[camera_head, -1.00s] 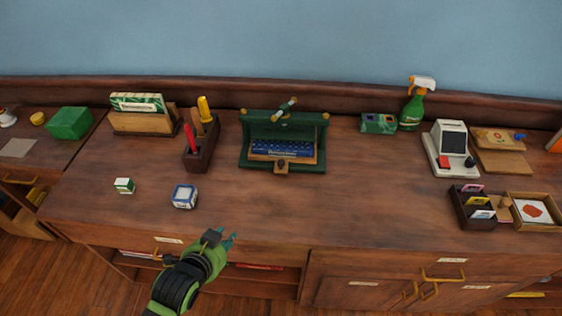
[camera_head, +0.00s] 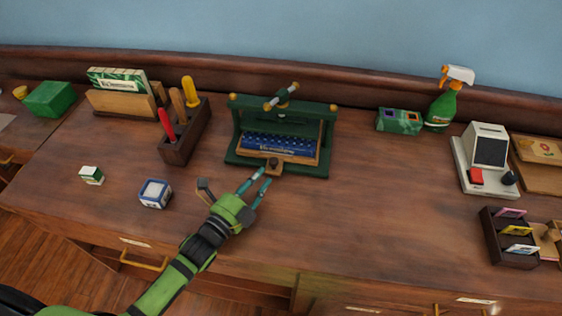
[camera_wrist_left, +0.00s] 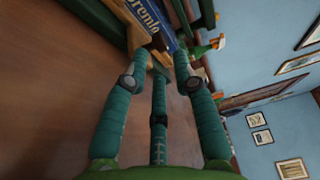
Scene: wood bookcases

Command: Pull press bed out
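The green press (camera_head: 282,135) stands at the back middle of the desk in the head view. Its wooden press bed (camera_head: 232,155) sits inside the frame, with a blue book or block (camera_head: 275,146) on it and a small wooden knob (camera_head: 273,165) at its front edge. My left gripper (camera_head: 259,180) is just in front of the knob, its teal fingers spread and apart. In the left wrist view its fingers (camera_wrist_left: 158,72) are open around the knob area, near the blue block (camera_wrist_left: 155,22). Contact with the knob cannot be told. My right gripper is not in view.
A tool holder (camera_head: 183,140) stands left of the press. A blue-white box (camera_head: 155,193) and a small green-white box (camera_head: 92,175) lie at the front left. A green box (camera_head: 398,121) and spray bottle (camera_head: 441,108) stand right. The desk right of my gripper is clear.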

